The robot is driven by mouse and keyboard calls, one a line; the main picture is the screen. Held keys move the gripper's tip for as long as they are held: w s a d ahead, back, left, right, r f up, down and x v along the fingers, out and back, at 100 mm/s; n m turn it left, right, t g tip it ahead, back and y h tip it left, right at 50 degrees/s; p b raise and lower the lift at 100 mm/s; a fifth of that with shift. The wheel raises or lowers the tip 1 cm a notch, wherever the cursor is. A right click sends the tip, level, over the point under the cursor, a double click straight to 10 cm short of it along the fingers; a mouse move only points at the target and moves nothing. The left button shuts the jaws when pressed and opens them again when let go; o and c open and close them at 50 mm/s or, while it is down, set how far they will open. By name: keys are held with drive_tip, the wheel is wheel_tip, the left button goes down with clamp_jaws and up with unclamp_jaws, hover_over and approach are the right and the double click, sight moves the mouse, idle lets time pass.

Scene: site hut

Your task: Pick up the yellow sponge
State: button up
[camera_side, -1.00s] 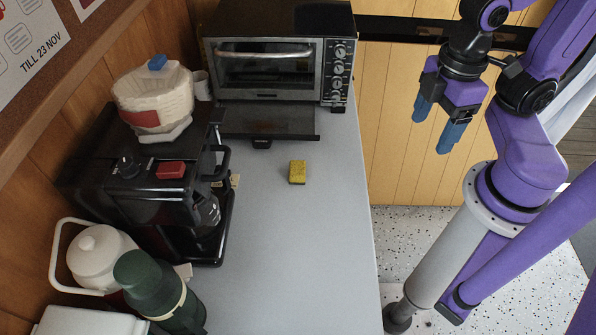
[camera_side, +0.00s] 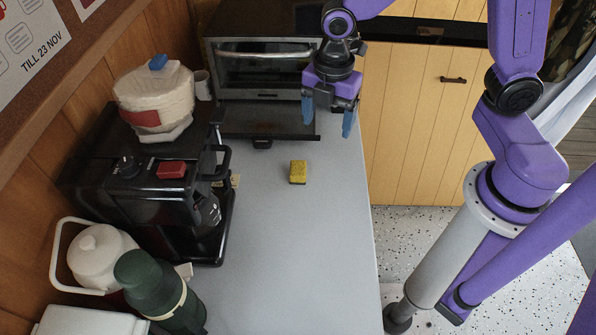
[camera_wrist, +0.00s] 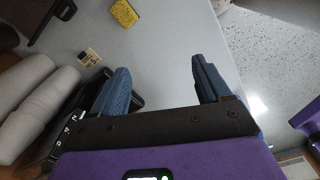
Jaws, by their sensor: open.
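The yellow sponge (camera_side: 298,172) lies flat on the grey counter (camera_side: 290,250), just in front of the toaster oven and right of the coffee machine. It also shows near the top of the wrist view (camera_wrist: 124,13), ahead of my fingers and to the left of the gap between them. My gripper (camera_side: 328,122) is open and empty, with blue fingers pointing down. In the side view it appears above and to the right of the sponge, over the counter's right part, apart from the sponge. The wrist view shows both fingers (camera_wrist: 160,82) spread wide with bare counter between them.
The black coffee machine (camera_side: 140,190) is on the left. A green flask (camera_side: 150,285) and white pot (camera_side: 100,250) are front left. The counter's front middle is clear.

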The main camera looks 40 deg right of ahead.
sight(298, 168)
drive_tip(key=w+f+n, duration=0.5)
drive_tip(key=w+f, duration=0.2)
drive_tip(key=w, duration=0.2)
drive_tip(key=f, duration=1.7)
drive_tip(key=shift+w+d, duration=0.15)
drive_tip(key=shift+d, duration=0.25)
drive_tip(key=shift+c, duration=0.3)
drive_tip(key=c, duration=1)
